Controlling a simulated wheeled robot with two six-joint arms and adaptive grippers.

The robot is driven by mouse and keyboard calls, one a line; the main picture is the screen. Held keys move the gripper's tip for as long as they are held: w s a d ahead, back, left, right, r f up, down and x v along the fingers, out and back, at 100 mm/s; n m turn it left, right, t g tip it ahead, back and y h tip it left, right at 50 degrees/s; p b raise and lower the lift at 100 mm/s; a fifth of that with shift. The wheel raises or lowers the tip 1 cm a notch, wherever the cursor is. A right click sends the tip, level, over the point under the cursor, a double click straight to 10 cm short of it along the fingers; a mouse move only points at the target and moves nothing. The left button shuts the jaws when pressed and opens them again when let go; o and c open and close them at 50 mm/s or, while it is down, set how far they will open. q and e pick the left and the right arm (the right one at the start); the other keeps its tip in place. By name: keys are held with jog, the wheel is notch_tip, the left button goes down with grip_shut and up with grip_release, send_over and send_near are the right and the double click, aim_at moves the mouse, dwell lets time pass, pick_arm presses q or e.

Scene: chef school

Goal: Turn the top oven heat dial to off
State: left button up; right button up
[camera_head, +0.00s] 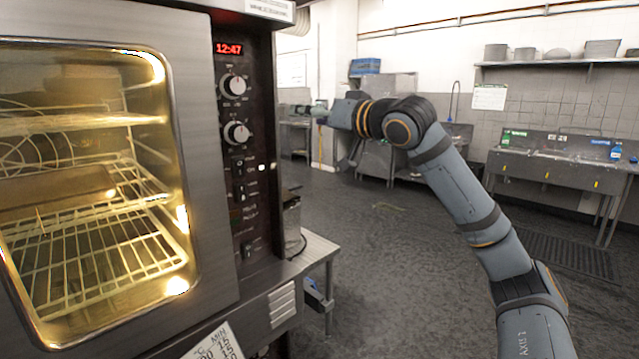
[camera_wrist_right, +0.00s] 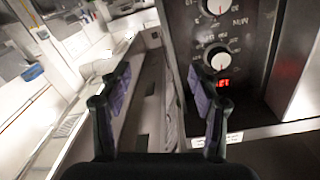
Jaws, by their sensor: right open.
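The oven's control panel (camera_head: 243,180) is on the right side of the lit oven. The top heat dial (camera_head: 233,85) is a round knob with a white face, just below the red clock display (camera_head: 228,48). A second similar dial (camera_head: 237,132) sits below it. In the right wrist view the panel appears upside down, with the top dial (camera_wrist_right: 217,58) near the red display (camera_wrist_right: 222,83). My right gripper (camera_wrist_right: 158,78) is open and empty, its fingers apart, with the dial beyond its right finger and not between the fingers. My left gripper is out of view.
The oven door (camera_head: 205,150) with a glass window fills the left. A small metal table (camera_head: 318,246) stands below and right of the panel. Sinks (camera_head: 560,150) and a shelf with dishes (camera_head: 560,63) are at the back right. The floor between is mostly clear.

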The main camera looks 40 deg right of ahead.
jog(key=w+d+f+m+h, duration=0.1)
jog(key=w+d+f, duration=0.3)
jog(key=f, duration=0.4)
jog(key=w+d+f+m+g+h, duration=0.1)
jog(key=w+d+f, duration=0.3)
jog(key=f, duration=0.5)
jog(key=shift+w+f+g+b, duration=0.3)
jog(key=shift+w+b, duration=0.1)
jog(key=shift+w, duration=0.45)
